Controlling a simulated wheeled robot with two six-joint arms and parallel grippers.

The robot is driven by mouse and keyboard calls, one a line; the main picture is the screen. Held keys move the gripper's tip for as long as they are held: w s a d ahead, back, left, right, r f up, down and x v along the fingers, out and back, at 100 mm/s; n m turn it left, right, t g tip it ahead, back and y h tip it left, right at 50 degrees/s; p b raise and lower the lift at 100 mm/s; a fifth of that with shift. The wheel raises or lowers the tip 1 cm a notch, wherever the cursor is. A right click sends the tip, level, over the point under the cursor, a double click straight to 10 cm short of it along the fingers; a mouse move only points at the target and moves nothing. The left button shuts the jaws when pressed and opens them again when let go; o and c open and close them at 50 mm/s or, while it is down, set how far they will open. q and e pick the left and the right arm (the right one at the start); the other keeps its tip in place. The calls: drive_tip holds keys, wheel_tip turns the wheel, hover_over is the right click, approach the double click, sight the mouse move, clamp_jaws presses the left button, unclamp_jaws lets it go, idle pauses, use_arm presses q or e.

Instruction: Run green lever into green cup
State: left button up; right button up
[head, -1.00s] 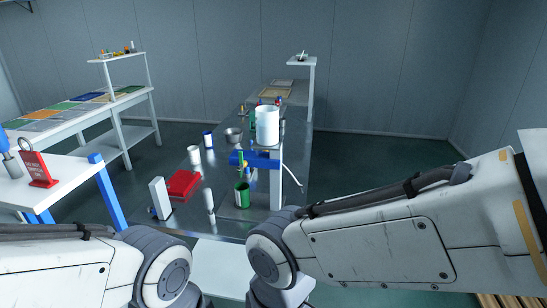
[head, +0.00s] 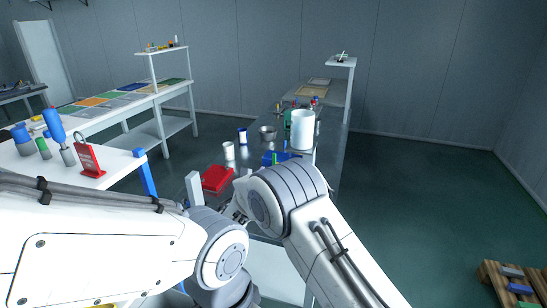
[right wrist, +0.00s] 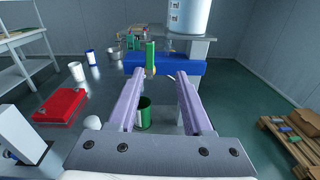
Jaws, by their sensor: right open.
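The green lever (right wrist: 150,57) stands upright at the front of a blue block (right wrist: 178,65) in the right wrist view. The green cup (right wrist: 145,114) is below it, seen partly between my fingers. My right gripper (right wrist: 161,76) is open, its two pale purple fingers pointing toward the lever and blue block. Nothing is between the fingertips; the lever is ahead of them, and contact is not visible. In the head view the blue block (head: 272,158) shows past my right arm, which hides the cup.
A white cylinder (head: 302,130) stands above the blue block. A red box (head: 217,179), a white cup (head: 228,151) and a metal bowl (head: 267,133) are on the bench to the left. A wooden pallet (right wrist: 290,143) lies on the floor at right.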

sight(274, 159)
drive_tip(key=shift+n+t+y, duration=0.3)
drive_tip(key=shift+n+t, duration=0.2)
drive_tip(key=shift+n, duration=0.1)
drive_tip(key=p+x, duration=0.1)
drive_tip(key=x, duration=0.2)
drive_tip(key=a+p+x, duration=0.1)
drive_tip(key=x, duration=0.3)
drive_tip(key=p+x, duration=0.1)
drive_tip(key=x, duration=0.3)
drive_tip(key=shift+w+a+f, duration=0.15)
drive_tip(key=shift+f, duration=0.05)
